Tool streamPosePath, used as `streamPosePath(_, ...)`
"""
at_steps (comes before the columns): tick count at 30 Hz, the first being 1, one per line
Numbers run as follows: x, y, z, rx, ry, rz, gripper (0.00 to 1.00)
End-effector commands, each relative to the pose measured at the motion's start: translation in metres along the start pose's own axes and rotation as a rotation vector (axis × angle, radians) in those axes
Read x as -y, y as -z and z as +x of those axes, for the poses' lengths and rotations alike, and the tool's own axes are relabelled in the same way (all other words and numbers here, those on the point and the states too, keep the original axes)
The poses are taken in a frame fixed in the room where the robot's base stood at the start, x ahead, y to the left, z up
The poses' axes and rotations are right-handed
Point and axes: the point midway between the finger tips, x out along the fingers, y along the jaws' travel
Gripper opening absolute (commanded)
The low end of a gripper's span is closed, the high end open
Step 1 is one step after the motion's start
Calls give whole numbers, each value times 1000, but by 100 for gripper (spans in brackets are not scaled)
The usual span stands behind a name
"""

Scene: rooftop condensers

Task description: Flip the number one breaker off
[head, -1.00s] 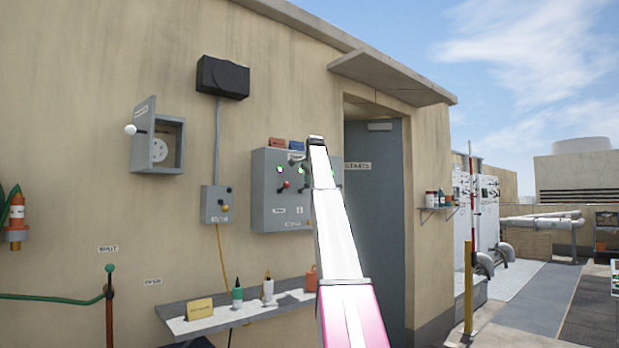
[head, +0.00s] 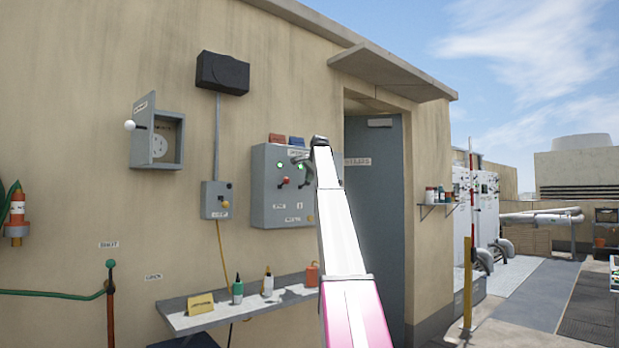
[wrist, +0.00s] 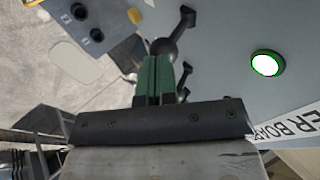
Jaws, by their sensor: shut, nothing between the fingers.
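The grey breaker board (head: 262,205) hangs on the wall left of the door in the head view, with two green lamps, a red knob and small dark levers. In the wrist view its face shows a lit green lamp (wrist: 267,63), part of a board label and a black lever (wrist: 175,40) with a round base; smaller dark levers lie beyond. My gripper (wrist: 158,62) has its green fingers shut and empty, with the tips right by that black lever; I cannot tell if they touch. Breaker numbers are not readable, and my arm hides the board's right part.
A small grey control box (head: 216,200) is left of the board. Below is a shelf (head: 190,322) with bottles and a yellow sign. An open grey box (head: 157,140) hangs further left. The grey door (head: 375,220) is right of the board.

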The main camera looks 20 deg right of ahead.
Motion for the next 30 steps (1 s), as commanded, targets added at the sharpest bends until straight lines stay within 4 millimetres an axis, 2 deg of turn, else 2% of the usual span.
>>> streamPosePath(9,-27,-5,13,-1,237,48,0)
streamPosePath(16,-41,-7,26,-1,442,88,0)
streamPosePath(18,-34,-5,24,-1,433,85,0)
streamPosePath(30,-30,-3,20,-1,429,84,0)
